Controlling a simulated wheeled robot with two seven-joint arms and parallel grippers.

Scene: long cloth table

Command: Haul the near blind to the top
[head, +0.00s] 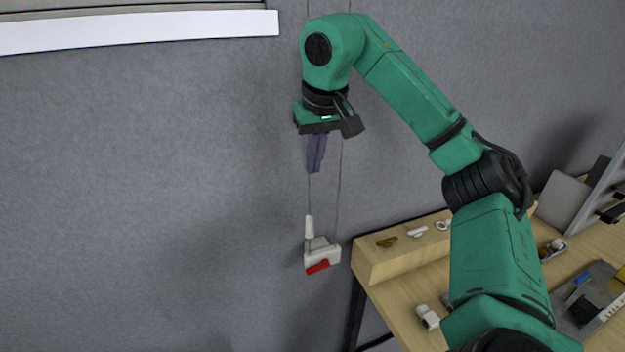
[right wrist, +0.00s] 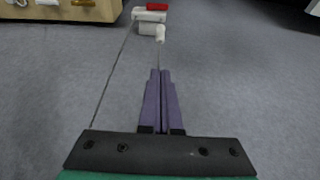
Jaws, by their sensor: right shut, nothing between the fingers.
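The bottom of a blind, a white bar (head: 140,30), crosses the top left of the head view; the rest of the blind is mostly out of frame. Thin cords hang down the grey wall to its right. One cord ends in a white pull (head: 309,228), also in the right wrist view (right wrist: 160,34). Beside it is a white block (head: 321,252) with a red part (head: 317,267). My right gripper (head: 315,170) is shut with nothing held, its purple fingers pointing down along the cord, above the pull. In the right wrist view the fingertips (right wrist: 160,72) line up with the cord.
A wooden table (head: 405,285) stands at the lower right, with a raised wooden ledge (head: 385,262) bearing hooks and handles. A grey tray (head: 590,305) with small items lies farther right. The wall left of the cords is clear.

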